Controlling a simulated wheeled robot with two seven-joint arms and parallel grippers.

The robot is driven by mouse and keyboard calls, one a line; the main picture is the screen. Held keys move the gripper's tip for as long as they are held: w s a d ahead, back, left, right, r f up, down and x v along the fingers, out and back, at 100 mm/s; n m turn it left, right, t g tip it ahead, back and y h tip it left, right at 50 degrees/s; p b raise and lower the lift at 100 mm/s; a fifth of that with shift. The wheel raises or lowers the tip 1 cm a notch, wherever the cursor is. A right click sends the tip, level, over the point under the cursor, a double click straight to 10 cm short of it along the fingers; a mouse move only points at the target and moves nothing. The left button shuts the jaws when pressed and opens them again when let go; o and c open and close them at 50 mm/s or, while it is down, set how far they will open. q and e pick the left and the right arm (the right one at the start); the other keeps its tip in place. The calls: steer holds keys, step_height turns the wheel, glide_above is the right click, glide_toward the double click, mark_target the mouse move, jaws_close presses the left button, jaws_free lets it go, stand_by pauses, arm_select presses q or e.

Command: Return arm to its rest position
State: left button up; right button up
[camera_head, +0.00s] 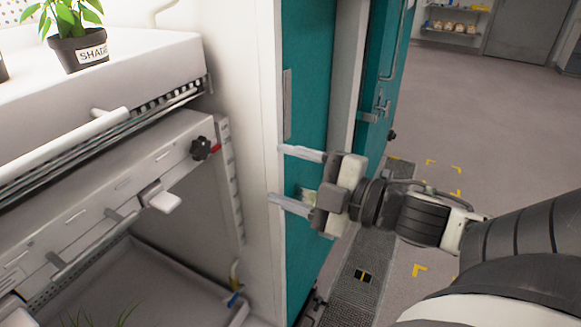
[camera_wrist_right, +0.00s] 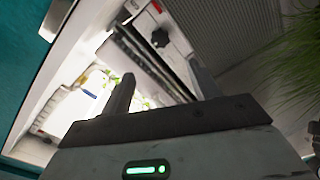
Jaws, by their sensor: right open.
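My right gripper (camera_head: 284,178) is open and empty in the head view. Its two fingers are spread apart and point left, in front of the teal door panel (camera_head: 305,100) and beside the white edge of the chamber. My right arm comes in from the lower right. In the right wrist view the two fingers of the right gripper (camera_wrist_right: 160,88) stand apart with nothing between them. Behind them the chamber interior (camera_wrist_right: 90,100) shows tilted. My left gripper is not in view.
A potted plant labelled SHADE (camera_head: 80,50) stands on the white upper shelf (camera_head: 150,60) at the left. Below are a rail with a black knob (camera_head: 201,148) and a lower tray (camera_head: 190,285). Open floor (camera_head: 480,110) lies at the right.

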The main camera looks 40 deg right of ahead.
steer(key=shift+f, duration=0.1)
stand_by(0.5)
step_height(320, 180, down, 14)
steer(key=s+d+f+m+g+h, duration=0.15)
steer(key=m+h, duration=0.25)
steer(key=m, duration=0.4)
steer(key=s+a+f+m+g, duration=0.1)
steer(key=a+f+m+g, duration=0.1)
steer(key=a+f, duration=0.4)
steer(key=s+a+f+m+g+y, duration=0.1)
steer(key=s+a+f+m+g, duration=0.1)
steer(key=a+f, duration=0.5)
steer(key=a+m+g, duration=0.1)
steer(key=a+m, duration=0.1)
steer(key=a, duration=0.1)
steer(key=shift+a+f, duration=0.2)
steer(key=shift+f, duration=0.1)
